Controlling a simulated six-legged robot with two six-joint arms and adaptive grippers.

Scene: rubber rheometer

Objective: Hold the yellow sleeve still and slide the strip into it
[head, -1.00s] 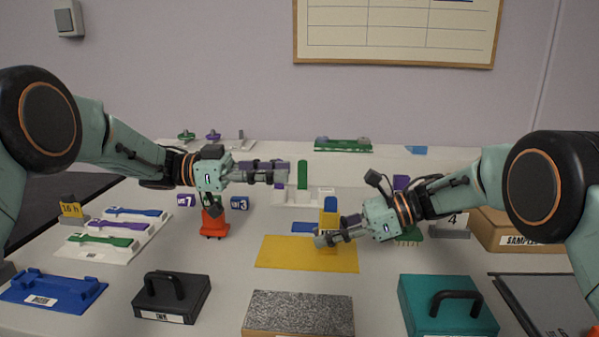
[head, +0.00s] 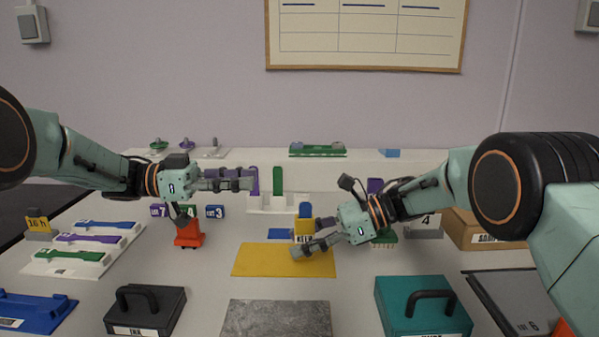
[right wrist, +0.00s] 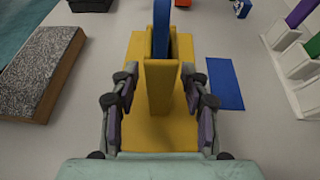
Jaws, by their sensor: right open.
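The yellow sleeve (head: 304,229) stands upright on a yellow mat (head: 260,262) in the head view. A blue strip (head: 305,210) shows upright at its top; its lower part is hidden. In the right wrist view the strip (right wrist: 161,28) rises between the sleeve's walls (right wrist: 160,92). My right gripper (head: 312,238) is open, with one finger on each side of the sleeve and gaps between. My left gripper (head: 250,180) is at the white rack, overlapping a purple strip (head: 252,174); contact and finger opening are unclear.
A green strip (head: 278,181) stands in the white rack (head: 292,203). A flat blue piece (right wrist: 225,83) lies beside the yellow mat. A grey block (head: 276,318), a black box (head: 146,311) and a teal box (head: 424,307) stand in front.

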